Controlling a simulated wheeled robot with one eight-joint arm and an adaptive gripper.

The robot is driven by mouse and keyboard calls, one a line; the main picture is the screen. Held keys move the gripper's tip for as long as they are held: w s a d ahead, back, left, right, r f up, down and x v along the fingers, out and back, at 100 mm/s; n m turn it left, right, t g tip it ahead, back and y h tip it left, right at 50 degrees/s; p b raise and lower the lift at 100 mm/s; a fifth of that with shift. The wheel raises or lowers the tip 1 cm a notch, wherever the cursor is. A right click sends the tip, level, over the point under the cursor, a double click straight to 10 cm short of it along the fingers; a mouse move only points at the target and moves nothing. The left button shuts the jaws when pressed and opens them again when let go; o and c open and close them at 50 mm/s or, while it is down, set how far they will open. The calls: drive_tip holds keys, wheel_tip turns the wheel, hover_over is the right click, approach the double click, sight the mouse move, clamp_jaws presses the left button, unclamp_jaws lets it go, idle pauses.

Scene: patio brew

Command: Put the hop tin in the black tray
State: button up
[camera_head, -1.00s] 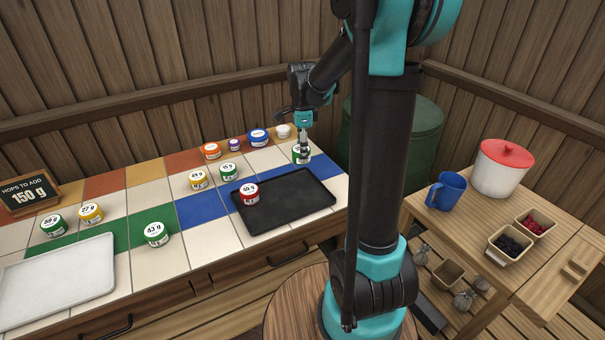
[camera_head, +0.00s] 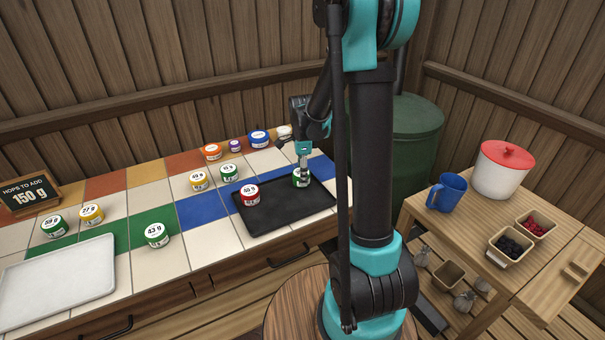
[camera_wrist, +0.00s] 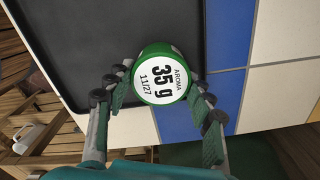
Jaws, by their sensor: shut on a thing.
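My gripper (camera_head: 302,173) is shut on a green hop tin (camera_head: 300,181) at the right part of the black tray (camera_head: 275,214). In the wrist view the green tin (camera_wrist: 160,73) sits between the two fingers, and its white lid reads "AROMA 35 g 11/27". There the tin overlaps the edge of the black tray (camera_wrist: 110,40) beside a blue tile. I cannot tell whether it touches the tray. A red tin (camera_head: 250,194) is in the tray's left part.
Several other tins stand on the tiled counter, such as a green one (camera_head: 157,235) and a yellow one (camera_head: 199,180). A white tray (camera_head: 60,285) lies at the left. A sign (camera_head: 29,194) reads "HOPS TO ADD 150 g". A side table at right holds a blue mug (camera_head: 446,192) and a white pot (camera_head: 502,170).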

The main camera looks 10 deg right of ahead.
drive_tip(key=shift+f, duration=0.1)
drive_tip(key=o, duration=1.2)
drive_tip(key=shift+c, duration=0.2)
wheel_tip(320, 180, up, 12)
drive_tip(key=s+d+f+n+t, duration=0.2)
drive_tip(key=s+f+n, duration=0.3)
drive_tip(key=s+n, duration=0.4)
drive_tip(key=s+d+f+n+t, duration=0.1)
drive_tip(key=s+f+n, duration=0.3)
drive_tip(key=s+n, duration=0.5)
drive_tip(key=s+t, duration=0.1)
drive_tip(key=s, duration=0.3)
drive_tip(key=shift+d+f+n, duration=0.35)
drive_tip(key=shift+n, duration=0.05)
